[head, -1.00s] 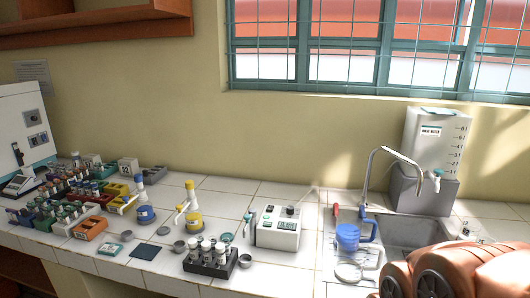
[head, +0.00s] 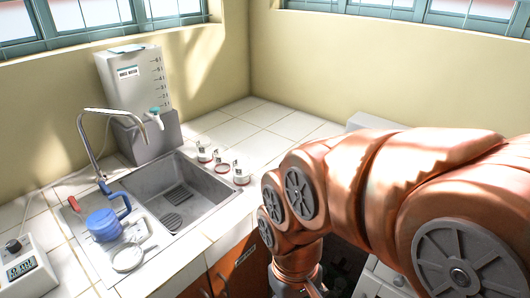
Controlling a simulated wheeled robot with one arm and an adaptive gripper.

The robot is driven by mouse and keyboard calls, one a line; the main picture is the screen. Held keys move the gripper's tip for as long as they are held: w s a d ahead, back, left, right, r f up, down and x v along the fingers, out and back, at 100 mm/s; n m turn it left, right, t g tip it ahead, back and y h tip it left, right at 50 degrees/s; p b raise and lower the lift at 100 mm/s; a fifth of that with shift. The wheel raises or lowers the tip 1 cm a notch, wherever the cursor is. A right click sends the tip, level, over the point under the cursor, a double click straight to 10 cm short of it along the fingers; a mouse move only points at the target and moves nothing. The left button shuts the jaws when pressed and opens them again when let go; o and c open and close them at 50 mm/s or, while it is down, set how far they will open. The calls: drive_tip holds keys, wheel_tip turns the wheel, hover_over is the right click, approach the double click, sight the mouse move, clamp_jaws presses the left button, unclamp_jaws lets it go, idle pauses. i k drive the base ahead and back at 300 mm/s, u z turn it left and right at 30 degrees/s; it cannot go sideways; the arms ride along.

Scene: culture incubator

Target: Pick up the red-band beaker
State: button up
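Three small clear beakers stand in a row on the white tiles just right of the sink: a far one (head: 204,154), a middle one (head: 221,164) and a near one (head: 241,175). They have pale labels and reddish marks low down. At this size I cannot tell which is the red-band beaker. My orange arm fills the right side and bends down in front of the counter. My gripper is not visible; the arm's lower end runs off the bottom edge.
The grey sink (head: 165,197) with its tall tap (head: 88,140) lies left of the beakers. A white water tank (head: 136,80) stands behind. A blue jug (head: 104,226) sits on the drainboard. Tiles behind the beakers are clear. A white device (head: 24,265) is at lower left.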

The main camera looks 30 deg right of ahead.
sight(222, 160)
drive_tip(key=u, duration=0.3)
drive_tip(key=i, duration=0.75)
drive_tip(key=u, duration=0.65)
